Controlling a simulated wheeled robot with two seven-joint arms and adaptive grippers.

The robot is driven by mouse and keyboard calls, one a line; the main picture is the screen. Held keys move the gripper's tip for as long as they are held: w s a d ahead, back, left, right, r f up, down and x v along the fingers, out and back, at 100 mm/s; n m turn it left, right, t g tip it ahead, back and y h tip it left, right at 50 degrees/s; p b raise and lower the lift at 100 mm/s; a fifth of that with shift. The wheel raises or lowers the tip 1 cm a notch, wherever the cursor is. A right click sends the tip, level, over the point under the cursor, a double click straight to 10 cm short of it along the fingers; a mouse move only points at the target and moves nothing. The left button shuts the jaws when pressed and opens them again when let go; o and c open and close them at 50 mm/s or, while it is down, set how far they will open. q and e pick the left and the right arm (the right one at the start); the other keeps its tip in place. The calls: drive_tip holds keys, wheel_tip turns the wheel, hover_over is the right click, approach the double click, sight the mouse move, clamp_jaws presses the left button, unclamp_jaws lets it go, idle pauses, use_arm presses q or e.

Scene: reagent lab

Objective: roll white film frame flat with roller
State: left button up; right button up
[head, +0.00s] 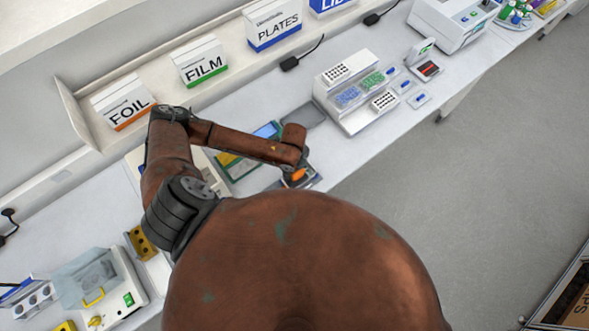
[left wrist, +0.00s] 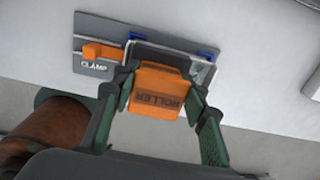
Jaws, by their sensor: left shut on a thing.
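An orange block marked ROLLER (left wrist: 160,88) sits between the green fingers of my left gripper (left wrist: 160,84) in the left wrist view. The gripper is shut on it. The roller is over a grey fixture plate (left wrist: 92,27) with blue corner pieces, and a pale-edged frame (left wrist: 205,73) shows partly behind the roller. The roller hides most of this frame, and I cannot tell whether the two touch. An orange clamp handle (left wrist: 103,51) on a plate marked CLAMP lies to the left. In the head view the roller (head: 298,175) is small and orange. My right gripper is not in view.
A green-edged tray (head: 237,172) lies left of the fixture, partly behind my arm. A rack block with tubes (head: 349,92) stands to the right. FOIL (head: 124,101), FILM (head: 201,62) and PLATES (head: 271,24) boxes line the back shelf. The bench edge is close to the fixture.

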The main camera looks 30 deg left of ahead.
use_arm(q)
drive_tip(key=shift+r, duration=0.2)
idle(0.6)
drive_tip(key=o, duration=0.5)
drive_tip(key=c, duration=0.5)
drive_tip(key=shift+r, duration=3)
